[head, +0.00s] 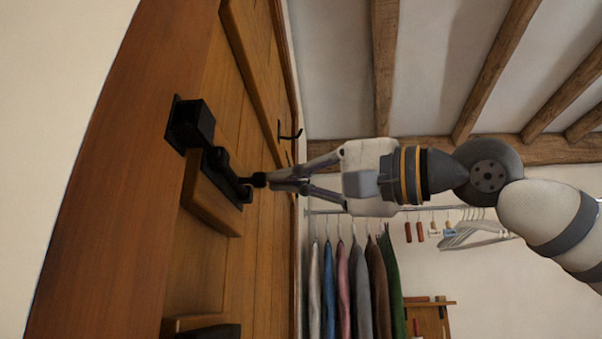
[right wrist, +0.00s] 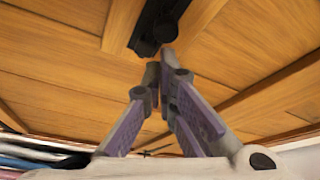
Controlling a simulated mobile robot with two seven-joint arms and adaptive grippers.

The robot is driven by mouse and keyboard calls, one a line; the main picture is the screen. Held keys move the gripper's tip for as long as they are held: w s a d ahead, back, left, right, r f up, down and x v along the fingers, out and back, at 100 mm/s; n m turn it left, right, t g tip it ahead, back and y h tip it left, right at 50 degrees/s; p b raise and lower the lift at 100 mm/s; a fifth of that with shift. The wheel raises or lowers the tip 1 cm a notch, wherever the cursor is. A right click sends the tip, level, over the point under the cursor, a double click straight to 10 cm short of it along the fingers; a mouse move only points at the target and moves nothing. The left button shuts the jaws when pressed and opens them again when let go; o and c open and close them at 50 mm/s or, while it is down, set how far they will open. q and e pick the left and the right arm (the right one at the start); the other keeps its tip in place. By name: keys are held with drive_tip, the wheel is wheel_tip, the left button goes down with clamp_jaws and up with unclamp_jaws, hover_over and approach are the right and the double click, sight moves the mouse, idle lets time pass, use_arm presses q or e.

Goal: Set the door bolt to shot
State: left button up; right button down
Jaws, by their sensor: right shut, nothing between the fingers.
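The black door bolt (head: 221,165) is mounted on the wooden door (head: 240,110), with its knob (head: 259,179) sticking out to the right. A black block-shaped keeper (head: 190,124) sits at the bolt's upper left end on the wooden frame. My right gripper (head: 272,180) is shut and empty, its fingertips at the bolt's knob; I cannot tell whether they touch it. In the right wrist view the fingertips (right wrist: 160,68) come together just below the dark bolt (right wrist: 158,25). The bar's end by the keeper is too small to read clearly. My left gripper is not in view.
A black hook (head: 291,135) is on the door beyond the bolt. Several garments (head: 345,285) hang from a rail on the right, with empty hangers (head: 470,235) beside them. A dark object (head: 215,331) is on the door at the bottom. Wooden beams cross the ceiling.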

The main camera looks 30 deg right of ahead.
drive_tip(key=shift+f, duration=0.1)
